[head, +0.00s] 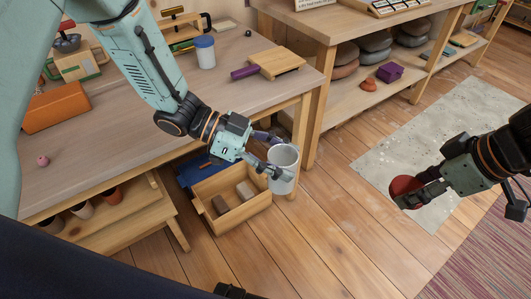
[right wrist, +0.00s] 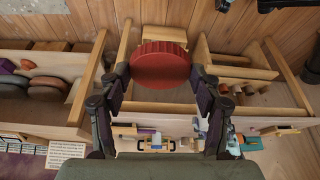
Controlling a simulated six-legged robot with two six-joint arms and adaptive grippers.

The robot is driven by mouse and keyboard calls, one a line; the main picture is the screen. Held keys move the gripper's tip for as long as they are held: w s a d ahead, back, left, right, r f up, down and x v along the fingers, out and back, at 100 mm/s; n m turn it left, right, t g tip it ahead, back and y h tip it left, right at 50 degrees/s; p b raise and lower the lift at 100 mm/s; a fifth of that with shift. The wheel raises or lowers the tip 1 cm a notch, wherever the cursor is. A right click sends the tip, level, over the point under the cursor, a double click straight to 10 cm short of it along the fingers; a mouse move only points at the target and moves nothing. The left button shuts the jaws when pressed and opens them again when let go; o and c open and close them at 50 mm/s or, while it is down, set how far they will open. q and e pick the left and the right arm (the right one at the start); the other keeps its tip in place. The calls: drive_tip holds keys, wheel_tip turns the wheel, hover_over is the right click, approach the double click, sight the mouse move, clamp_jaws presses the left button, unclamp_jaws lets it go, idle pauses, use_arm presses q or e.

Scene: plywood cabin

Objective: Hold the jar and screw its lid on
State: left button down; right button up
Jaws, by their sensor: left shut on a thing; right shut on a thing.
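A pale grey jar (head: 283,176) with an open mouth is in the head view, off the front corner of the workbench. My left gripper (head: 272,158) is shut on its side and holds it roughly upright in the air. The red lid (head: 404,187) is apart from the jar, to its right. My right gripper (head: 413,194) is shut on the lid. In the right wrist view the round, ridged red lid (right wrist: 160,66) sits between the two fingers of that gripper (right wrist: 160,82). Part of the lid is hidden by the fingers in the head view.
A wooden crate (head: 207,217) with blocks stands on the floor below the jar. Shelves (head: 345,98) stand behind. Floor between the grippers is clear.

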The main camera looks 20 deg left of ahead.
use_arm(q)
drive_tip(key=shift+w+d+f+m+g, duration=0.1)
drive_tip(key=shift+d+m+g, duration=0.35)
drive_tip(key=shift+d, duration=0.2)
drive_tip(key=shift+w+d+f+m+g, duration=0.1)
drive_tip(key=shift+d+m+g, duration=0.25)
drive_tip(key=shift+d+g, duration=0.25)
drive_tip(key=shift+r, duration=0.1)
